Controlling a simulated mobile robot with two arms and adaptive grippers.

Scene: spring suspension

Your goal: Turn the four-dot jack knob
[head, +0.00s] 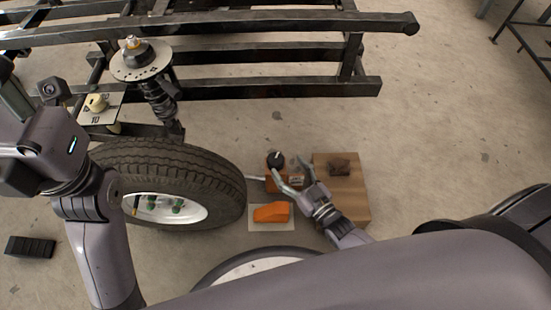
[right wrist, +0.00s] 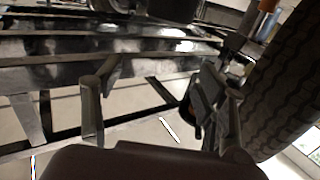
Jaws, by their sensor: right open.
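A round black knob (head: 276,159) with a small light mark stands at an orange jack-like body (head: 275,184) on the floor, right of the tyre. I cannot make out any dots on it. My right gripper (head: 290,165) is open with its fingers spread just right of the knob. I cannot tell whether a finger touches it. In the right wrist view the two fingers (right wrist: 160,98) are wide apart, with nothing clearly held; a dark part beside the right finger is unclear. My left gripper (head: 14,95) is at the left edge, partly cut off, its jaws unclear.
A wooden box (head: 350,195) stands right of my gripper. An orange wedge (head: 271,212) lies on a pale sheet. A black steel frame (head: 270,88) with a spring strut (head: 160,100) spans the back.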

